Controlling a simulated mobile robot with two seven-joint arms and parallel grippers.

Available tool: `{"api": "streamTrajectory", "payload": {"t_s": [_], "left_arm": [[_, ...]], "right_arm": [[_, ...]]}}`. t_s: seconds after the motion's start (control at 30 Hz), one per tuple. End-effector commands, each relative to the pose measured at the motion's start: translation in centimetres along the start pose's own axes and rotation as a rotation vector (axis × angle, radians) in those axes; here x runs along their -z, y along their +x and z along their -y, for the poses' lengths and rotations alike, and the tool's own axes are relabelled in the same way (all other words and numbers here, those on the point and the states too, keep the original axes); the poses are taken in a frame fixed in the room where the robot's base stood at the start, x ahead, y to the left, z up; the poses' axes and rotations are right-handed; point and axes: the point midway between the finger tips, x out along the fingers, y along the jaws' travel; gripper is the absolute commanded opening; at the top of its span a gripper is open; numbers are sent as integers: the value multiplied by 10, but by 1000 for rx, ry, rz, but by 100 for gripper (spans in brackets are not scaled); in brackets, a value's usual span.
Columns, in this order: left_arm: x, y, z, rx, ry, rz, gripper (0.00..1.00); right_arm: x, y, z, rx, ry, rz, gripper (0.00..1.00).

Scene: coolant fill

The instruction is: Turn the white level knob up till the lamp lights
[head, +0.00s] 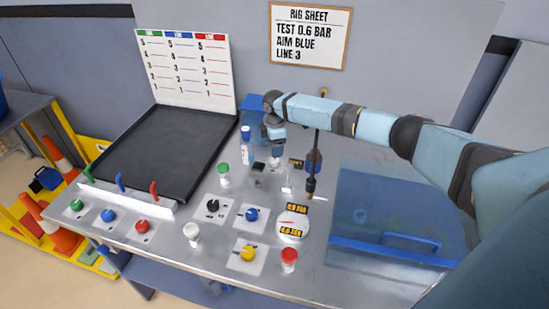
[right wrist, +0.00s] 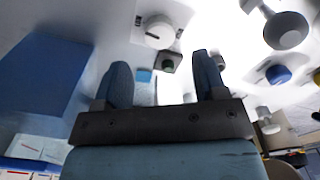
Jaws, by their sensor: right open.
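The white level knob (right wrist: 158,32) shows in the right wrist view as a round white dial with a dark pointer line, on a pale plate. A small dark housing with a green lamp (right wrist: 171,62) sits beside it and looks unlit. My right gripper (right wrist: 160,62) is open and empty, its blue-grey fingers apart. The knob lies beyond the fingertips, not between them. My left gripper is out of view.
The metal bench carries a black tray (head: 180,150), a blue knob (head: 251,214), a yellow knob (head: 247,253), a black knob (head: 212,205) and a white gauge (head: 292,224). A dark upright wand (head: 312,170) stands right of my gripper.

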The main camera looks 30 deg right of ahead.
Motion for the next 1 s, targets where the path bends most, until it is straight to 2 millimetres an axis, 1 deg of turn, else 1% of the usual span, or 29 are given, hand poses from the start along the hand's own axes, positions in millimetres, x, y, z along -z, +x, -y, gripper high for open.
{"api": "streamTrajectory", "payload": {"t_s": [0.03, 0.1, 0.2, 0.3, 0.4, 0.5, 0.73, 0.77, 0.8, 0.97, 1.0], "left_arm": [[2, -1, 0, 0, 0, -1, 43], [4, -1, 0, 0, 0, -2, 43], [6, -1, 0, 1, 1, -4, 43], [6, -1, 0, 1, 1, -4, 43], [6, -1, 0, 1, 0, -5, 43], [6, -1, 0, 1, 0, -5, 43], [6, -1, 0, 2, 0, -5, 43], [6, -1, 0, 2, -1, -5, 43], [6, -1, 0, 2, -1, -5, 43], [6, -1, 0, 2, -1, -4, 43], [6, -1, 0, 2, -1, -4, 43]], "right_arm": [[0, 11, 1, 3, 0, 2, 65], [0, 25, 1, 3, 1, 1, 65], [0, 42, 1, 3, 0, 1, 65], [0, 54, 1, 3, 2, 0, 65], [0, 62, 0, 1, 0, 0, 65], [0, 65, 0, 1, 0, 0, 65], [0, 66, 0, 1, 0, 0, 65], [0, 66, 0, 1, 0, 0, 63], [0, 66, 0, 1, 0, 0, 54], [0, 66, 0, 1, 0, 0, 17], [0, 66, 0, 1, 0, 0, 16]]}}
